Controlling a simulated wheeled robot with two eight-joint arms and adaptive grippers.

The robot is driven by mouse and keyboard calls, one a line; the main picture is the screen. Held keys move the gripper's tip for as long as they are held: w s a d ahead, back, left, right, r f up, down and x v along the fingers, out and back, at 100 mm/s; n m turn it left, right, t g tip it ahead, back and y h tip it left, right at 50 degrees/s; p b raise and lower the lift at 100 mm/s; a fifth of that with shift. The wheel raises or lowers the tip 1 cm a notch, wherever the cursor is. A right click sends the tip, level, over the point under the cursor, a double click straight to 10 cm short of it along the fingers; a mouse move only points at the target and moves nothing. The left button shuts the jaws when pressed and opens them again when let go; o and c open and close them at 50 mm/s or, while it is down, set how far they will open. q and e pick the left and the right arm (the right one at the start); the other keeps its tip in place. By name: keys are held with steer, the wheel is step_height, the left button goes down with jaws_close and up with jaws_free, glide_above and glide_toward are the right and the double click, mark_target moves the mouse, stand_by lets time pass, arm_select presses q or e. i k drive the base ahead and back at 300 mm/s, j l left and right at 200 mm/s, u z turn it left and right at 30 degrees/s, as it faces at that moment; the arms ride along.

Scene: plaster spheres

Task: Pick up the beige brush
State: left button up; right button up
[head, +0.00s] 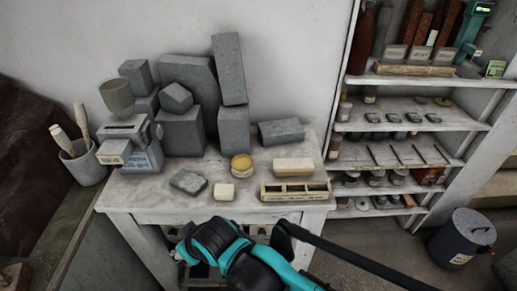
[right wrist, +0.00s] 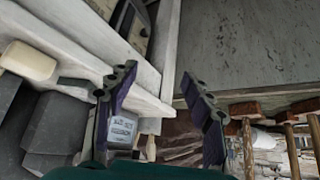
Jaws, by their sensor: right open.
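A beige, block-shaped object (head: 294,167) that looks like the brush lies on the grey table (head: 150,192), behind a small compartment tray (head: 266,193). My right arm reaches in from the lower right, its teal and black wrist in front of the table's front edge and apart from the brush. In the right wrist view my right gripper (right wrist: 158,80) is open, with nothing between its fingertips. My left gripper is not in view.
A round yellowish item (head: 241,165), a cream block (head: 224,191) and a grey slab (head: 188,182) lie near the brush. Grey stone blocks (head: 183,132) crowd the back left. A filled shelf (head: 410,126) stands at right, with a dark bin (head: 461,240) beside it.

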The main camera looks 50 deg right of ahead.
mark_target(303, 166)
steer(key=z, duration=2.1)
